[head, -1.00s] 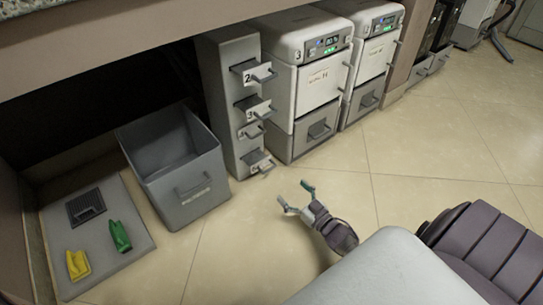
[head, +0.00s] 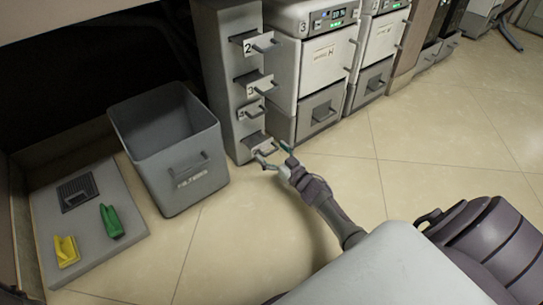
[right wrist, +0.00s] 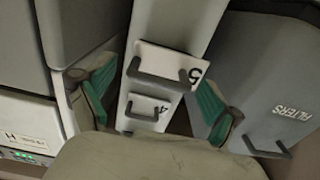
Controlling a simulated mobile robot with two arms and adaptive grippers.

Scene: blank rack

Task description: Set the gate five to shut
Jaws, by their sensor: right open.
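The grey gate column (head: 226,80) stands between the filters bin and the white machines, with numbered handled gates down its front. Gate five (head: 258,146) is the lowest; in the right wrist view its white plate (right wrist: 184,62) bears a 5 above a dark bar handle (right wrist: 160,79). I cannot tell how far it stands out. My right gripper (head: 275,153) is open at gate five. In the right wrist view its green-padded fingers (right wrist: 155,78) stand on either side of the handle, with no clear contact. My left gripper is not in view.
Gate four (right wrist: 147,107) is close by. The grey filters bin (head: 195,190) stands left of the column, and white machines (head: 325,60) stand to its right. The tiled floor in front is open.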

